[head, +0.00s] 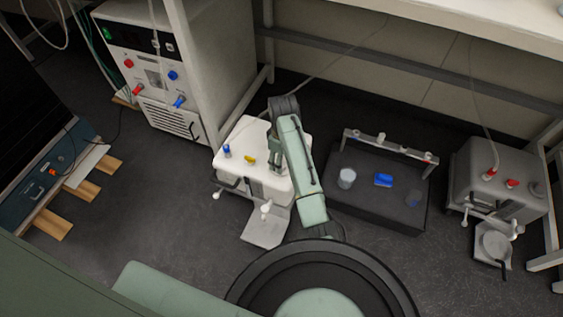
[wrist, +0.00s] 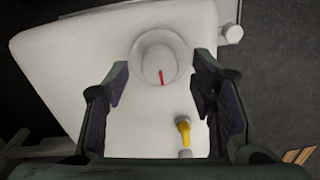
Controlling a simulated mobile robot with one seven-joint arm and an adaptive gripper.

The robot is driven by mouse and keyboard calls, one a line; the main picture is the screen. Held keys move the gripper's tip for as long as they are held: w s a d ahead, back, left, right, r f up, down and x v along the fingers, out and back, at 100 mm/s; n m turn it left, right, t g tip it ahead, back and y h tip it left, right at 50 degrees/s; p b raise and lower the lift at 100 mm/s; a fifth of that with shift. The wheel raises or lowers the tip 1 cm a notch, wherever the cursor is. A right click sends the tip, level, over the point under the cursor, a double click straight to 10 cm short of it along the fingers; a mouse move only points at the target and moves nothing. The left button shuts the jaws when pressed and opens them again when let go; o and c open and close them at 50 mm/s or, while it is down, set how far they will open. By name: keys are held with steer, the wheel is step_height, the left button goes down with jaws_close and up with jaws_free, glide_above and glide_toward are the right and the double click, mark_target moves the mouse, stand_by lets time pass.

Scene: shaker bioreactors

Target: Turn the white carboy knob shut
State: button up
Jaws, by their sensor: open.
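The white carboy (head: 236,139) stands on the floor left of centre in the head view, and its white top (wrist: 75,60) fills much of the wrist view. A round white knob (wrist: 158,52) with a red line sits on that top. My gripper (wrist: 159,76) is open, with its two dark fingers apart to the left and right of the knob's near side. I see no contact with the knob. In the head view my gripper (head: 273,143) is over the right part of the carboy and hides the knob.
A yellow valve (wrist: 183,129) and a blue one (head: 227,151) are on the carboy's top. White taps (head: 267,207) are at its front. A dark box (head: 345,208) stands to the right, a grey carboy (head: 485,190) farther right. A bench leg (head: 197,70) rises behind.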

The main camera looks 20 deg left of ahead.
steer(key=shift+f, duration=0.75)
steer(key=shift+c, duration=0.3)
steer(key=c, duration=1.1)
